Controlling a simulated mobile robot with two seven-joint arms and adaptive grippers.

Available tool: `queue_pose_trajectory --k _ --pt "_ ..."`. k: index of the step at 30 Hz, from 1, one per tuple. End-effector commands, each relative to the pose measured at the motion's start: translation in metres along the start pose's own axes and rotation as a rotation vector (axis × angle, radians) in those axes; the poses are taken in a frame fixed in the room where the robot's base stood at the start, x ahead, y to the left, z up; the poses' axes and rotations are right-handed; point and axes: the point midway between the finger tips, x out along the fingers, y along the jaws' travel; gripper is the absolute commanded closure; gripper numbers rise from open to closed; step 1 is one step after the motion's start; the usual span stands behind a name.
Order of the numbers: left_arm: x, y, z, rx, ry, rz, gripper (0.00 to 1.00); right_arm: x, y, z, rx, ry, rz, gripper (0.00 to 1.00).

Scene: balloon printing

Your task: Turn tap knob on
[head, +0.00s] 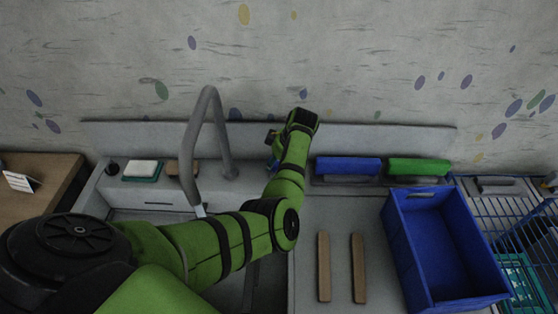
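The grey tap (207,115) stands at the back of the sink counter, its spout bent over toward the front. I cannot make out a tap knob for certain; my arm covers part of the counter right of the tap. My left arm crosses the sink from the lower left and reaches toward the back wall, right of the tap. Its dark end (303,120) is near the backsplash; the fingers cannot be made out, so their state is unclear. A small black and blue item (273,146) shows just left of this end; I cannot tell what it is. My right gripper is not in view.
A white and green sponge (141,170) and a brown block (183,168) lie left of the tap. Blue (348,166) and green (419,167) items stand along the back. A blue crate (412,241) and a wire rack (490,212) are at right. Two wooden strips (324,267) lie on the counter.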

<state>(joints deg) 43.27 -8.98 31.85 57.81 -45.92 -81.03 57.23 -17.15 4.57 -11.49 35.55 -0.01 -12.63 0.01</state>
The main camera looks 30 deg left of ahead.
Motion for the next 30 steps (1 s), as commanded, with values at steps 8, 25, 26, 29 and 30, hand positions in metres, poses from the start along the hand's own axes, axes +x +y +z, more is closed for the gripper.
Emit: queue_pose_trajectory --k 8,25,26,29,30 --pt "-0.002 0.0 -0.007 -0.007 0.014 0.003 0.25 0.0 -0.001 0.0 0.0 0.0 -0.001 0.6" --pt "-0.062 0.001 -0.004 -0.006 0.01 0.006 0.25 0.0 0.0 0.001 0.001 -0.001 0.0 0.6" --pt "-0.069 0.0 -0.004 -0.007 0.01 0.007 0.25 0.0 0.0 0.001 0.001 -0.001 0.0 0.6" --pt "-0.089 0.0 -0.005 -0.007 0.01 0.006 0.25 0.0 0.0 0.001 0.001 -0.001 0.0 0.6" --pt "-0.096 0.0 -0.005 -0.007 0.01 0.006 0.25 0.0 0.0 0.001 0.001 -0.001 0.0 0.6"
